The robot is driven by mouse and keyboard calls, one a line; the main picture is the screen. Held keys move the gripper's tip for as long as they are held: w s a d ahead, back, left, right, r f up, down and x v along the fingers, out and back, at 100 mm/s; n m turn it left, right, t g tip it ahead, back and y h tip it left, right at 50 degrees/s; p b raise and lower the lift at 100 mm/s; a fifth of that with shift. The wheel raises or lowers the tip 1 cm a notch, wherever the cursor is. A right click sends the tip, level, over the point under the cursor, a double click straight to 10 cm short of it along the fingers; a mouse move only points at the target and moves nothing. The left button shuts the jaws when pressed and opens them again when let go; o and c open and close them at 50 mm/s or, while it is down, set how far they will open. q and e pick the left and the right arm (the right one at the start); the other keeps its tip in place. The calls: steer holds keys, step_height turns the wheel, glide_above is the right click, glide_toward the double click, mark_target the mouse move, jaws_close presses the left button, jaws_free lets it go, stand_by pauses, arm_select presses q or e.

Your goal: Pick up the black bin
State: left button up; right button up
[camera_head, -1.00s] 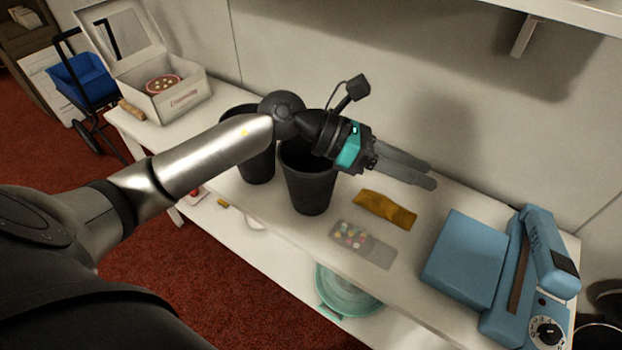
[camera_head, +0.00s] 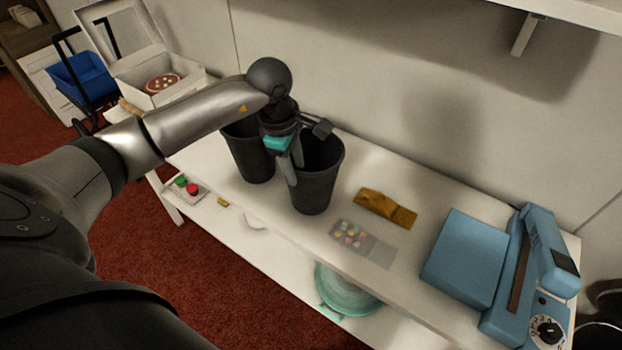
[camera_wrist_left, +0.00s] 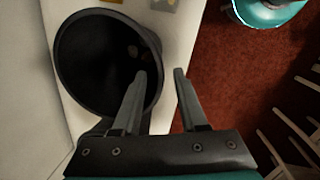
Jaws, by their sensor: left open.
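Two black bins stand upright on the white shelf, a right one (camera_head: 318,187) and a left one (camera_head: 250,160). My left gripper (camera_head: 294,172) points down at the right bin's left front side, with its fingers spread. In the left wrist view, the fingers (camera_wrist_left: 160,73) are apart; one overlaps the mouth of a bin (camera_wrist_left: 95,60) and the other is outside its rim, over the red floor. Nothing is gripped between them. I cannot tell whether the fingers touch the bin. My arm hides part of the left bin's rim. My right gripper is not in view.
On the white shelf (camera_head: 400,320), a mustard cloth (camera_head: 385,208) and a packet of coloured pieces (camera_head: 352,238) lie right of the bins. A blue device (camera_head: 465,258) stands farther right. A cake box (camera_head: 180,98) is at the left. A teal turntable (camera_head: 345,290) sits lower down.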

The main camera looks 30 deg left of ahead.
mark_target(303, 183)
arm_select(q)
steer(key=f, duration=0.2)
steer(key=w+f, duration=0.1)
steer(key=f, duration=0.2)
steer(key=d+f, duration=0.1)
steer(key=f, duration=0.1)
steer(key=shift+w+f, duration=0.25)
steer(key=shift+f, duration=0.05)
jaws_close()
steer(key=shift+r, duration=0.1)
stand_by(1.1)
